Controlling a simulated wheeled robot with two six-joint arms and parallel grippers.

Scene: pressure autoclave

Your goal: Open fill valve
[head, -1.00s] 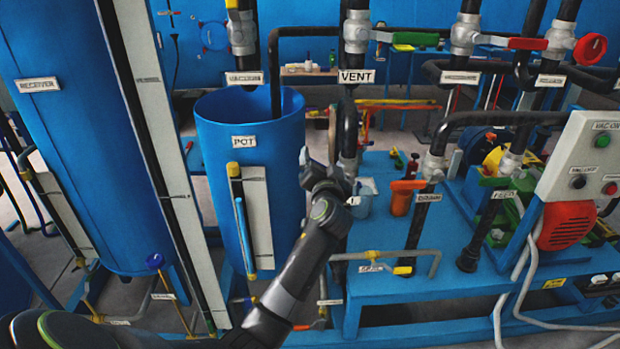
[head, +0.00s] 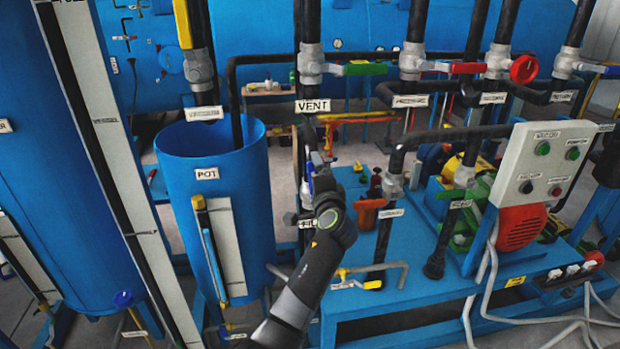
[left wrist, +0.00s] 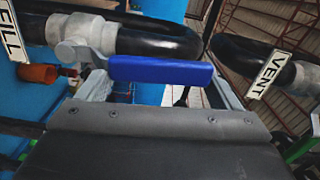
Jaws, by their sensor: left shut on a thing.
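The fill valve shows in the left wrist view as a grey body (left wrist: 82,32) on a black pipe, with a blue lever handle (left wrist: 158,70) running to the right, roughly along the pipe. A partly cut-off label ending in "LL" (left wrist: 12,30) is beside it. My left gripper (left wrist: 165,88) is shut on the blue handle, one finger towards each end. In the head view my left gripper (head: 312,172) is at the vertical pipe below the VENT label; my wrist hides most of the valve and its label (head: 306,223). My right gripper is not in view.
The blue pot (head: 180,165) stands just left of my arm. The vent valve's green handle (head: 366,69) and a red handle (head: 468,68) are above. An orange funnel-like part (head: 367,214) and the drain pipe are close on the right, with the control panel (head: 545,165) beyond.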

